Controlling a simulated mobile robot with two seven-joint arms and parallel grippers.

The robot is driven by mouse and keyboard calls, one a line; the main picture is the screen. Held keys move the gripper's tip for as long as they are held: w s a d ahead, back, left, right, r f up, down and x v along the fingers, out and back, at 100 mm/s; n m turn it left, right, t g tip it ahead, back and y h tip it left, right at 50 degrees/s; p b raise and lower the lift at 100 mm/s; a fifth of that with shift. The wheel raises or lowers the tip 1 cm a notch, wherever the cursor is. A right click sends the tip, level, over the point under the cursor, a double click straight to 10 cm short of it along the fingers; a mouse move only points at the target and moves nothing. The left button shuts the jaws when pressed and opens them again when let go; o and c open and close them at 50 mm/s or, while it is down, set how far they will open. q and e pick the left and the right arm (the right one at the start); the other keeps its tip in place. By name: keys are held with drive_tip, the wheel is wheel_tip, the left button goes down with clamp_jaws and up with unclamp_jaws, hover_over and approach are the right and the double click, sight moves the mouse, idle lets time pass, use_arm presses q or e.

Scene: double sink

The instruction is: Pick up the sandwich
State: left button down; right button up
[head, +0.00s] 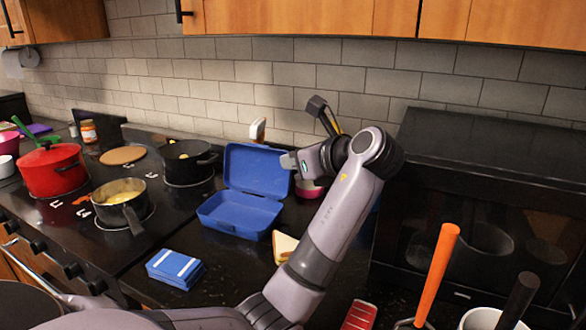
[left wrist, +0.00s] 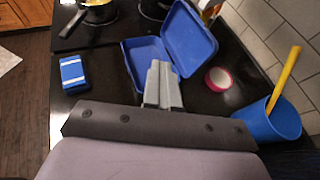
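The sandwich (head: 285,246), pale bread with a brown crust, lies on the dark counter in the head view, just right of the blue lunchbox. My left arm partly covers it. I cannot make it out in the left wrist view. The blue lunchbox (head: 238,214) stands open and looks empty; it also shows in the left wrist view (left wrist: 143,50). My left gripper (head: 290,163) is above the counter by the lunchbox's right side, away from the sandwich. In the left wrist view its grey fingers (left wrist: 162,72) are together with nothing seen between them. My right gripper is out of view.
A blue pack (head: 175,268) lies on the counter's front. A pink-rimmed bowl (left wrist: 218,79) and a blue cup (left wrist: 268,122) with a yellow utensil stand near the wall. A red pot (head: 52,170) and pans are left. A dark appliance (head: 480,200) and orange-handled utensil (head: 438,275) are right.

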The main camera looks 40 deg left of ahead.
use_arm(q)
drive_tip(key=shift+c, duration=1.9)
unclamp_jaws()
